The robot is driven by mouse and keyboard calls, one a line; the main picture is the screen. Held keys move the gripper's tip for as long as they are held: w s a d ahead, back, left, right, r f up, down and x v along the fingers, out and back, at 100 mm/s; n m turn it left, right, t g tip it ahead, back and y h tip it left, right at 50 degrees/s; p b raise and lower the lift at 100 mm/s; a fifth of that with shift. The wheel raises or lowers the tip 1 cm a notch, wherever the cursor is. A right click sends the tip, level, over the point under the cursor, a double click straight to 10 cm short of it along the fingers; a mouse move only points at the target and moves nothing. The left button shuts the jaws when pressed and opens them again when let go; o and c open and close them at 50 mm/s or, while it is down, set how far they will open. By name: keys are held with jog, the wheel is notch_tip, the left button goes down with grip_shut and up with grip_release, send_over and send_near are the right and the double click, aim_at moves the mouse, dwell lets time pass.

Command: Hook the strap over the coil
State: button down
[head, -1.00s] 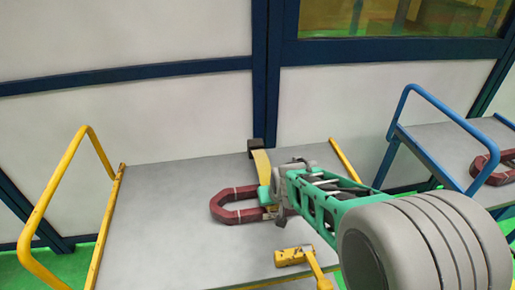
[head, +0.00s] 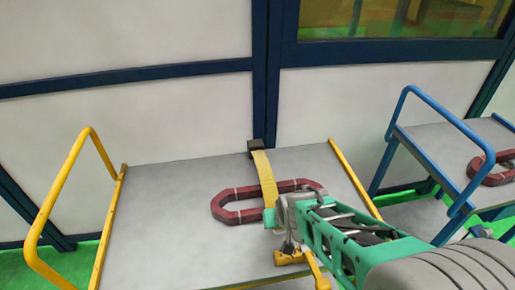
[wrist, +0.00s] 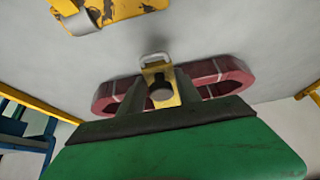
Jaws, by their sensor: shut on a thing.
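The coil (head: 235,217) is a dark red elongated ring lying flat on the grey cart top. The yellow strap (head: 263,168) runs from a dark block at the back edge forward across the coil towards my gripper (head: 284,222). My gripper is at the coil's near side, hiding part of it. In the wrist view my gripper (wrist: 160,95) is shut on the strap's yellow end fitting (wrist: 158,72), which carries a metal loop at its tip. The coil (wrist: 218,76) shows behind the fingers. A yellow fitting (head: 289,258) lies nearer the front; it also shows in the wrist view (wrist: 100,14).
The cart has a yellow rail (head: 40,225) at left and a yellow edge bar (head: 352,176) at right. A blue-railed cart (head: 440,140) with another red coil (head: 490,172) stands at right. The cart top left of the coil is clear.

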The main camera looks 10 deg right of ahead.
jog(key=shift+s+r+p, duration=0.15)
jog(key=shift+s+p, duration=1.1)
jog(key=shift+s, duration=1.45)
grip_release()
notch_tip(320, 180, up, 7)
jog(key=p, duration=0.6)
